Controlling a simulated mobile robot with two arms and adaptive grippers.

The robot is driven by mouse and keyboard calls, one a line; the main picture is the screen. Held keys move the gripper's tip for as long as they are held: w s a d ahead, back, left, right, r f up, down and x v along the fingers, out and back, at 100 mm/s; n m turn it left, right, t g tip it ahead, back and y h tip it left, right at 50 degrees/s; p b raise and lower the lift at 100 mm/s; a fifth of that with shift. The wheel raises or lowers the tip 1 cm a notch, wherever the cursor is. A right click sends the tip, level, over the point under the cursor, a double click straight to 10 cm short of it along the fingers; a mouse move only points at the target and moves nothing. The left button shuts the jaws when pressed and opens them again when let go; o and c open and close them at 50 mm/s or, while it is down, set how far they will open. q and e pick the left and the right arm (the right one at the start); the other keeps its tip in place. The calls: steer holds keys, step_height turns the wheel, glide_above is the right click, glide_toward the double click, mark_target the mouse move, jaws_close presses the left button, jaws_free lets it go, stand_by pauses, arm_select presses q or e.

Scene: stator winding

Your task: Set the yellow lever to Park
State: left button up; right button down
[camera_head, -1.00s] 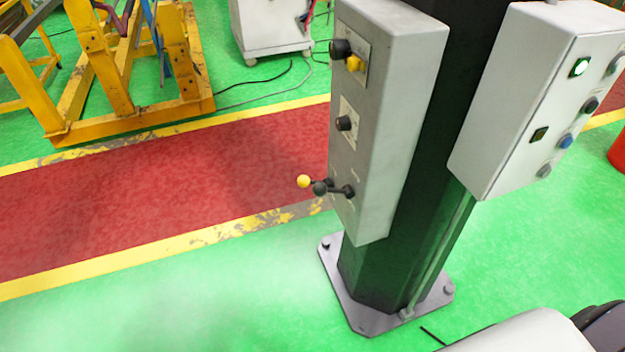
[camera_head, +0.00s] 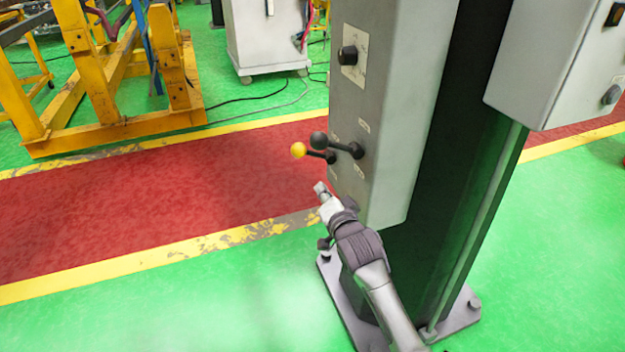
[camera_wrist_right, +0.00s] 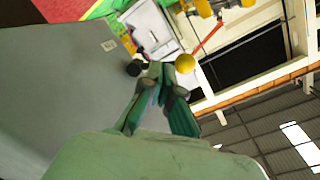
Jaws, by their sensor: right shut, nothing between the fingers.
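The yellow lever (camera_head: 298,150) has a yellow ball knob on a short dark arm and sticks out to the left from the grey control box. A second lever with a black knob (camera_head: 319,139) sits just beside it. My right gripper (camera_head: 320,188) is below the yellow knob, apart from it, with its fingers together and empty. In the right wrist view the yellow knob (camera_wrist_right: 185,63) shows just beyond the closed fingertips (camera_wrist_right: 165,66). The box labels are too small to read. My left gripper is not in view.
The grey control box (camera_head: 385,100) is fixed to a dark column with a bolted base plate (camera_head: 460,315). A black rotary knob (camera_head: 347,55) sits higher on the box. A second box (camera_head: 550,70) is at the right. Open floor lies left of the levers.

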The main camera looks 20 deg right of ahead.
steer(key=m+t+b, duration=0.1)
steer(key=t, duration=0.1)
glide_toward(313, 153)
step_height(313, 153, up, 4)
steer(key=s+a, duration=0.1)
steer(key=s, duration=0.2)
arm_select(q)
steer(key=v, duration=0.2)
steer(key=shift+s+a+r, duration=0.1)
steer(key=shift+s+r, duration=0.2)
arm_select(e)
steer(key=shift+w+a+f, duration=0.1)
steer(key=shift+a+f, duration=0.05)
arm_select(q)
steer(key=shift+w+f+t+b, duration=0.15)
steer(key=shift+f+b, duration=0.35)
steer(key=shift+b, duration=0.1)
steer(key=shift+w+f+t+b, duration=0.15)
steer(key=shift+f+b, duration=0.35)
steer(key=shift+b, duration=0.1)
arm_select(e)
steer(key=w, duration=1)
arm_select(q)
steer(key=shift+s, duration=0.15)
